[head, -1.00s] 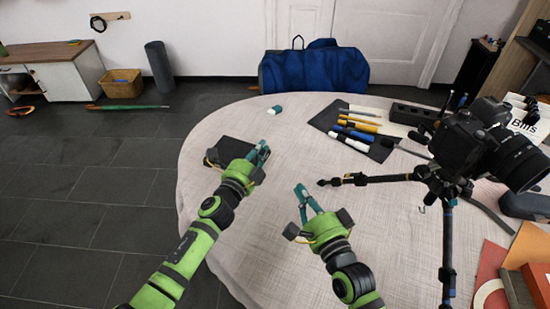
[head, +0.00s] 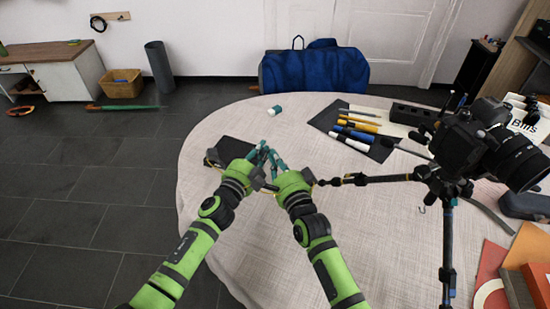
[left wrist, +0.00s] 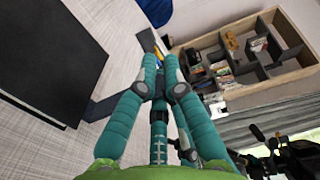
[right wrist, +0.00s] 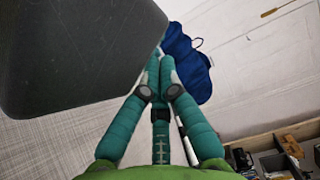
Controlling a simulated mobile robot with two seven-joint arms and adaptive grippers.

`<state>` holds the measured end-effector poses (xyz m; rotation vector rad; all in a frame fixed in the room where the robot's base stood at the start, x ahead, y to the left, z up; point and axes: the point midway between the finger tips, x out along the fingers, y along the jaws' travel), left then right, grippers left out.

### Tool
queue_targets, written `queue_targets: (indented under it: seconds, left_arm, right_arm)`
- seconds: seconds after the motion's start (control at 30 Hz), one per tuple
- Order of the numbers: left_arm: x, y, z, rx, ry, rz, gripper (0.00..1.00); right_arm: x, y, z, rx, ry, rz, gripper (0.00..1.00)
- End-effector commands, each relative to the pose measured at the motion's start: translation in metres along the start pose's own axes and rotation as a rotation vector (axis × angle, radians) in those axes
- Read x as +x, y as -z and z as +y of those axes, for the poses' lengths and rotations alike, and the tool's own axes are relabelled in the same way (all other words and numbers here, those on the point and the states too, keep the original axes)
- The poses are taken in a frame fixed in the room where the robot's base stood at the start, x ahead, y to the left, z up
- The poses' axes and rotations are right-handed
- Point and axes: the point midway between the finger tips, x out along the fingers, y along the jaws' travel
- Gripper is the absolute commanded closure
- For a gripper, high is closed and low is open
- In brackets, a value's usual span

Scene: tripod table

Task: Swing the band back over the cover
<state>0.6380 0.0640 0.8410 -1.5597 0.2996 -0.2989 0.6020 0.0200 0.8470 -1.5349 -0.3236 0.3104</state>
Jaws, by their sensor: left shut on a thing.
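A black notebook (head: 232,150) lies flat on the table's left side. In the left wrist view its dark cover (left wrist: 45,55) fills the upper left, with pale page edges. A dark strip, which looks like the band (left wrist: 100,107), runs from beside the notebook toward the left fingers. My left gripper (head: 262,147) is shut on the band at the notebook's right side; the fingers hide the held part. My right gripper (head: 274,156) is right beside the left one, its fingertips together with nothing visible between them. Whether the two grippers touch is unclear.
A camera on a tripod (head: 448,190) stands at the right, one leg reaching close to my right gripper. Pens lie on a dark mat (head: 383,150) at the back. A small teal-and-white object (head: 274,111) lies behind the grippers. The front middle of the table is clear.

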Motion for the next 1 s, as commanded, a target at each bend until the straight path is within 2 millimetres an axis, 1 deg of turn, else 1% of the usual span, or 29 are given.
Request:
queue_targets:
  seconds: [0.03,0.33,0.53,0.8,0.83,0.87,0.9,1.0]
  left_arm:
    - [-0.001,0.000,0.003,-0.001,-0.006,-0.001,1.00]
    - [-0.001,0.000,0.003,-0.001,-0.006,-0.001,1.00]
    - [-0.001,0.001,0.003,-0.001,-0.006,0.000,1.00]
    - [-0.001,0.005,0.004,-0.003,-0.004,0.009,1.00]
    - [-0.001,0.005,0.004,-0.003,-0.004,0.010,0.79]
    - [-0.001,0.005,0.004,-0.003,-0.004,0.010,0.67]
    - [-0.001,0.006,0.004,-0.004,-0.004,0.011,0.64]
    - [-0.001,0.005,0.003,-0.003,-0.004,0.009,0.64]
  right_arm:
    - [0.001,-0.001,0.000,0.001,0.001,0.000,1.00]
    - [0.001,-0.001,-0.001,-0.001,0.000,0.000,1.00]
    - [0.010,-0.010,-0.004,-0.037,-0.038,0.001,1.00]
    - [0.011,-0.012,-0.004,-0.042,-0.042,-0.002,1.00]
    - [0.011,-0.012,-0.004,-0.042,-0.042,-0.002,1.00]
    - [0.011,-0.012,-0.004,-0.042,-0.042,-0.003,1.00]
    - [0.011,-0.012,-0.004,-0.042,-0.041,-0.003,1.00]
    - [0.011,-0.012,-0.004,-0.042,-0.041,-0.003,1.00]
